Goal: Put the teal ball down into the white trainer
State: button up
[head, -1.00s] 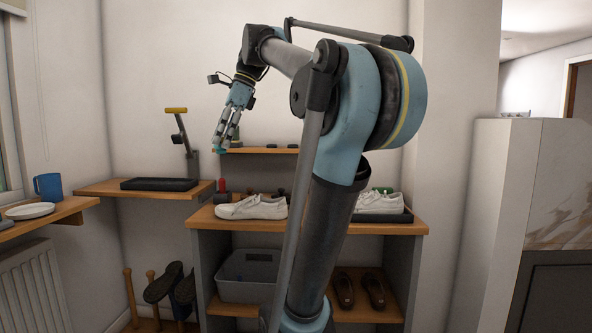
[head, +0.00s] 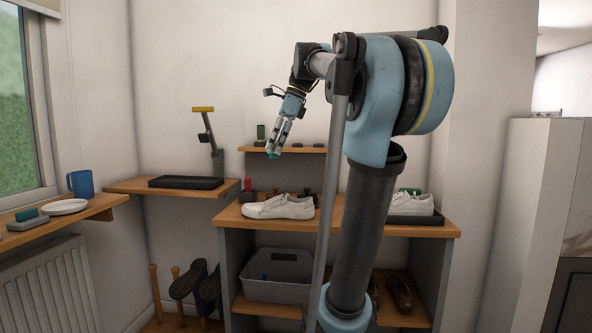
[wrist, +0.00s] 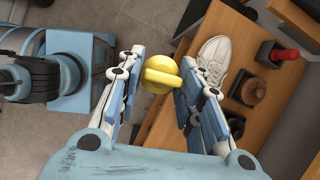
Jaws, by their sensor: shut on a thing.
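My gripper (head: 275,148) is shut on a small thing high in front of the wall. A white trainer (head: 278,207) stands on the bench, toe to the left, below the gripper in the head view. It also shows in the wrist view (wrist: 213,57), partly hidden by a finger.
Another white shoe (head: 412,205) stands on a dark tray at the bench's right. A red-topped item (head: 248,187) and dark items are behind the trainer. An upper shelf (head: 285,149) is close behind the gripper in the picture. A grey basket (head: 275,285) sits below.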

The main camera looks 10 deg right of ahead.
jog(key=w+d+f+m+t, duration=0.1)
jog(key=w+d+f, duration=0.4)
jog(key=w, duration=0.2)
jog(key=w+d+f+m, duration=0.2)
jog(key=w+d+f, duration=0.25)
jog(key=w, duration=0.25)
notch_tip(320, 180, down, 6)
jog(key=shift+a+f, duration=0.15)
jog(key=shift+f, duration=0.1)
jog(key=shift+s+f, duration=0.1)
dwell(0.5)
jog(key=shift+f, duration=1.3)
jog(key=o, duration=1)
jog(key=shift+r, duration=4.45)
